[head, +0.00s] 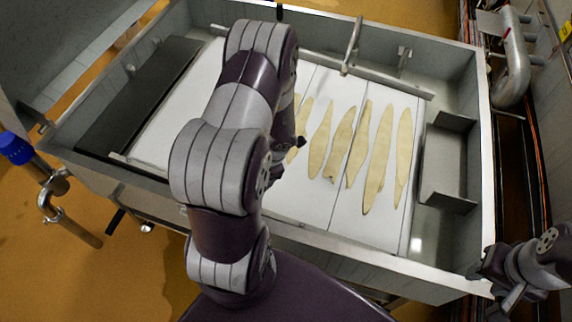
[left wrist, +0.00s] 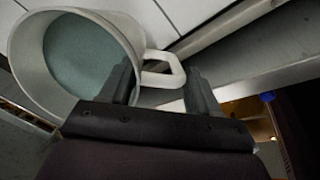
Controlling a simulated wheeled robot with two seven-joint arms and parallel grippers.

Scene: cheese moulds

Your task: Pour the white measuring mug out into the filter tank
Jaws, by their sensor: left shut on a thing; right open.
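The white measuring mug (left wrist: 28,62) shows in the left wrist view with its round mouth facing the camera. Its inside is grey-green; I cannot tell whether that is liquid or bare bottom. My left gripper (left wrist: 163,78) is shut on the mug's handle. In the head view my left arm hides the mug and most of that gripper. The filter tank (head: 345,258) is a large steel basin with white plates inside, and my left arm reaches over it. My right gripper (head: 505,292) is open and empty at the lower right, outside the tank's right end.
Several pale yellow strips (head: 376,160) lie on the white plates (head: 255,205). A steel bracket (head: 449,165) stands at the tank's right end and a dark panel (head: 140,95) at its left. Pipes (head: 514,60) run along the right. A blue-capped fitting (head: 15,148) stands at the left.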

